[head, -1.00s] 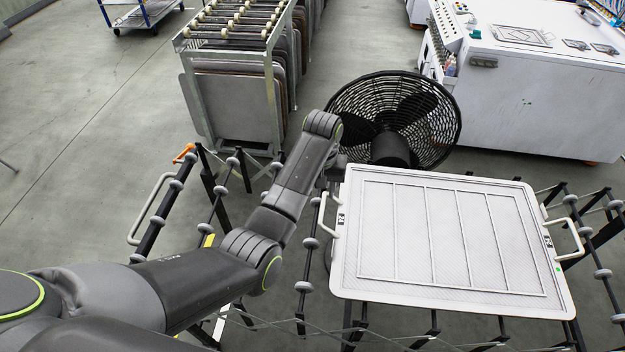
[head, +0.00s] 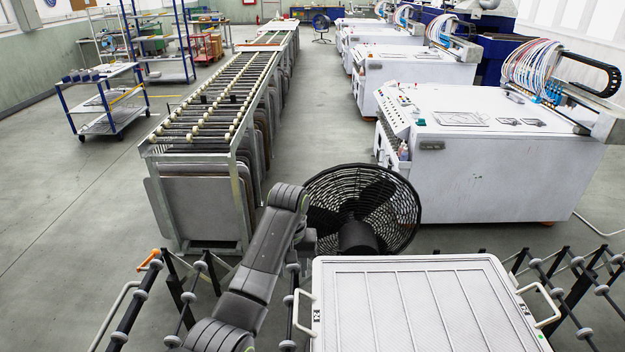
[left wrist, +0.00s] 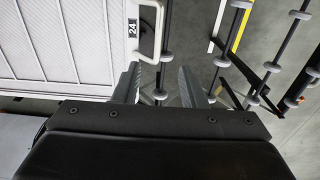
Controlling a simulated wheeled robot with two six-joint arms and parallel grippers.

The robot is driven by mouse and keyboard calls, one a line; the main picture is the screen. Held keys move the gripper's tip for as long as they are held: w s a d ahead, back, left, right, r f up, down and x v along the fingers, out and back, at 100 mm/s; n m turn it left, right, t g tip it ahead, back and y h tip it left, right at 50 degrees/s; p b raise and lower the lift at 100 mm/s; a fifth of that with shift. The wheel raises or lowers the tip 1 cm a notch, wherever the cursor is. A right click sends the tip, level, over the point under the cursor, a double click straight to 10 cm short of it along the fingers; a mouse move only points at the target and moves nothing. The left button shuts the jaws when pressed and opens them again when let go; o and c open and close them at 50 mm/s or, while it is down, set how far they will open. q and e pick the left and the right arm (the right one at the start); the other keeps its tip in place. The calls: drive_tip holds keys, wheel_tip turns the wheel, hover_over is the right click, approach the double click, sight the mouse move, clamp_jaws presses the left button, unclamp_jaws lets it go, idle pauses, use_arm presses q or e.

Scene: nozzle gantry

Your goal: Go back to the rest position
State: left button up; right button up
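The white ribbed tray (head: 420,310) lies at the lower right of the head view, with a white handle on each side. My left arm reaches up to the tray's left side, and my left gripper (head: 304,243) is mostly hidden behind its own wrist. In the left wrist view the two fingers (left wrist: 160,80) are apart, with nothing held between them. The tray's handle (left wrist: 150,42) shows just beyond the fingertips, beside a label reading 24. How far the fingers are from the handle is hard to tell. My right gripper is not in view.
The tray rests on a black roller conveyor (head: 575,262). A black fan (head: 362,205) stands close behind. A long rack (head: 200,195) with rollers on top stands at left, and white machines (head: 490,150) at right.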

use_arm(q)
drive_tip(key=s+a+f+t, duration=0.2)
drive_tip(key=s+a+f, duration=1)
drive_tip(key=s+a, duration=0.3)
drive_tip(key=s+a+r+t+y, duration=0.1)
drive_tip(key=s+a+r, duration=0.1)
drive_tip(key=s, duration=0.6)
drive_tip(key=s+a+r, duration=0.1)
drive_tip(key=s+a, duration=0.1)
drive_tip(key=s, duration=0.5)
drive_tip(key=s+a+r+t+y, duration=0.1)
drive_tip(key=s+a+r, duration=0.15)
drive_tip(key=s, duration=0.55)
wheel_tip(320, 180, down, 35)
drive_tip(key=a+g+b, duration=0.2)
drive_tip(key=b, duration=0.6)
drive_tip(key=s+d+f+b, duration=0.1)
drive_tip(key=s+f+b, duration=0.2)
drive_tip(key=s+f, duration=0.4)
drive_tip(key=s+f+h+b, duration=0.1)
drive_tip(key=s+f+b, duration=0.2)
drive_tip(key=s+f, duration=0.5)
wheel_tip(320, 180, down, 6)
drive_tip(key=shift+d+f+g, duration=0.1)
drive_tip(key=shift+d+g, duration=0.3)
